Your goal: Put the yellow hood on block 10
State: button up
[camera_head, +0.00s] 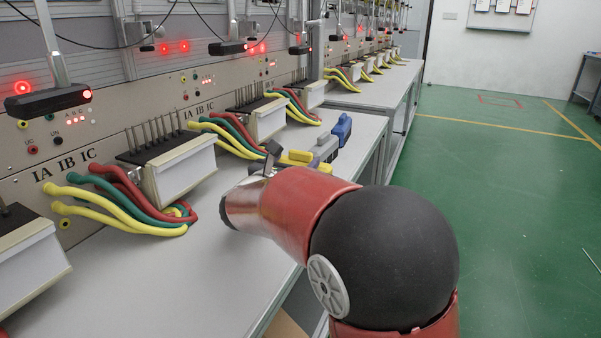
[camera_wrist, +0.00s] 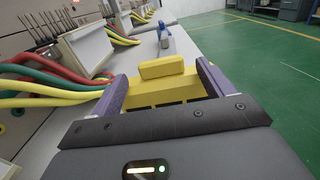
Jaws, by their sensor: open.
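The yellow hood (camera_wrist: 165,85) lies on the grey bench between the two purple fingers of my gripper (camera_wrist: 160,84). In the head view, the hood (camera_head: 298,157) shows only partly beyond my arm. My gripper is open around the hood; whether a finger touches it I cannot tell. The nearby block (camera_head: 172,155) is a pale box with a dark top and upright pins, and it also shows in the wrist view (camera_wrist: 85,47). Similar blocks stand along the panel. No block number is readable, so I cannot tell which is block 10.
A grey tool-like thing (camera_head: 322,150) and a blue one (camera_head: 342,128) lie on the bench (camera_head: 150,280) beyond the hood. Red, green and yellow cables (camera_head: 120,203) bulge from the panel beside the blocks. Black scanner-like heads (camera_head: 48,101) hang above. The bench's front strip is mostly clear.

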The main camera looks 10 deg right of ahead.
aim_at(299, 156)
jog(key=x, duration=0.4)
jog(key=c, duration=1.1)
jog(key=shift+r, duration=0.1)
jog(key=shift+c, duration=0.2)
